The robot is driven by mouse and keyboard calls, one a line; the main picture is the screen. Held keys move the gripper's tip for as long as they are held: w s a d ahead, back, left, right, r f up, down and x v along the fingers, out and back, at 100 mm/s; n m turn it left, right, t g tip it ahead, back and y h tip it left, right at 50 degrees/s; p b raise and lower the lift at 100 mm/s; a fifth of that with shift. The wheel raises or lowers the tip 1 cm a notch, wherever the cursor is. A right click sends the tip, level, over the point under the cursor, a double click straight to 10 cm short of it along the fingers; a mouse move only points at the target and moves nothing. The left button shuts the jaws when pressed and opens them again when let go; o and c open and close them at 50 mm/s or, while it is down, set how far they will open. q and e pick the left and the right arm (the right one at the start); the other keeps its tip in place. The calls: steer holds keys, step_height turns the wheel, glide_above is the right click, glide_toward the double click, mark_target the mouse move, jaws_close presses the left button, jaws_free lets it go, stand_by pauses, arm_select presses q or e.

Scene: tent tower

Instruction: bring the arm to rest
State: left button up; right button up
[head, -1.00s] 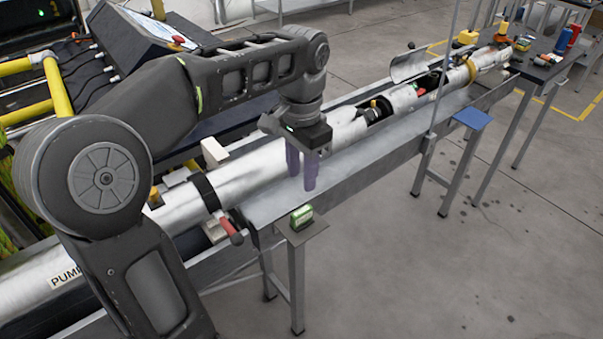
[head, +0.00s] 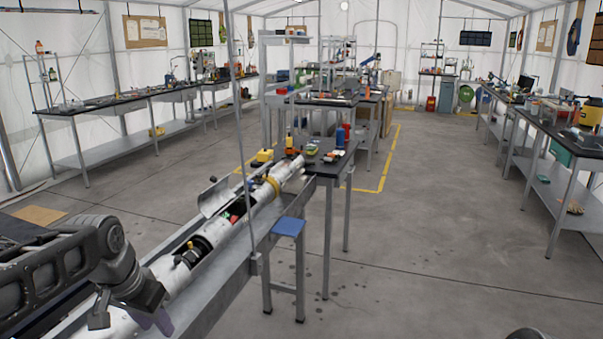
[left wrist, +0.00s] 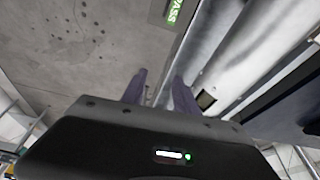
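My left arm (head: 60,270) comes in at the lower left of the head view and reaches over the long silver tube. The silver tube (head: 220,228) lies in a grey trough (head: 232,270), with an open hatch cover (head: 214,197). My right gripper is not in view.
A blue-topped stand (head: 288,227) is right of the trough. A black-topped bench (head: 325,168) with small items stands at the trough's far end. A green "PASS" display (left wrist: 175,11) shows in the left wrist view. The floor at right is open.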

arm_select(q)
steer(key=w+d+f+n+t+h, duration=0.1)
steer(key=d+f, duration=0.3)
steer(key=f, duration=0.3)
steer(key=w+d+f+n+h, duration=0.1)
steer(key=w+d+f, duration=0.1)
steer(key=d+f, duration=0.4)
steer(key=w+d+f+t+h, duration=0.1)
steer(key=d+f, duration=0.2)
steer(key=f, duration=0.6)
steer(key=s+d+f+n+g, duration=0.1)
steer(key=s+d+f, duration=0.4)
steer(key=s+f, duration=0.5)
steer(key=s+d+f+n+g, duration=0.1)
steer(key=s+d+f+g, duration=0.2)
steer(key=s+f, duration=0.7)
steer(key=s+d, duration=0.2)
steer(key=s, duration=0.3)
steer(key=shift+s+g+h, duration=0.3)
steer(key=shift+g, duration=0.1)
steer(key=shift+f, duration=0.1)
